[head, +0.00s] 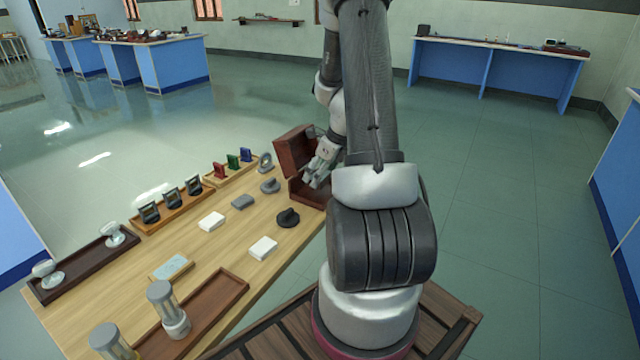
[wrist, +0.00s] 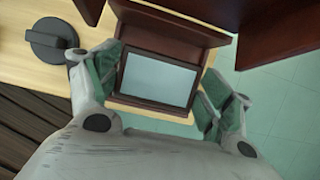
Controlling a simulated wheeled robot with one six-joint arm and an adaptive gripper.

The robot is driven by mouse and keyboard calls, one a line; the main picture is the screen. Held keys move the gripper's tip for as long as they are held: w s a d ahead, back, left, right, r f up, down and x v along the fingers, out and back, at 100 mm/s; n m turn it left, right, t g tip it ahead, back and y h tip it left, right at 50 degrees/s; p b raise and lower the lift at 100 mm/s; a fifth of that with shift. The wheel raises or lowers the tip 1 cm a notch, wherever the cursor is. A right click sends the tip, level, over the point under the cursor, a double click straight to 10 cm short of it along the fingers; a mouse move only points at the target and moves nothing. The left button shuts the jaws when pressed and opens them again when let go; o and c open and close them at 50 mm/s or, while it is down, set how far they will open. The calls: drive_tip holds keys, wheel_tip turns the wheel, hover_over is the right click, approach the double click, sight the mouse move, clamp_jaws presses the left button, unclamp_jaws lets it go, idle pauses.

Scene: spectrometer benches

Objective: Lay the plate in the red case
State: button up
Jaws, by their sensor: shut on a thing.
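The red case (head: 292,155) stands open at the far right end of the wooden bench, its lid raised; in the wrist view its brown-red wall (wrist: 180,22) shows beyond the plate. The plate (wrist: 158,80), a pale grey rectangle with a dark border, lies between the green finger pads of my gripper (wrist: 163,75). My gripper is shut on it, over the case's opening. In the head view my gripper (head: 318,172) is at the case, and the plate cannot be made out there. How far the plate is above the case floor is unclear.
A dark round-based piece (head: 288,217) sits on the bench near the case; it also shows in the wrist view (wrist: 50,40). White blocks (head: 263,248), trays and small instruments cover the bench to the left. The raised lid stands close to my gripper.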

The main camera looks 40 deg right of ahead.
drive_tip(key=shift+f, duration=2)
drive_tip(key=shift+f, duration=0.15)
drive_tip(key=o, duration=1.1)
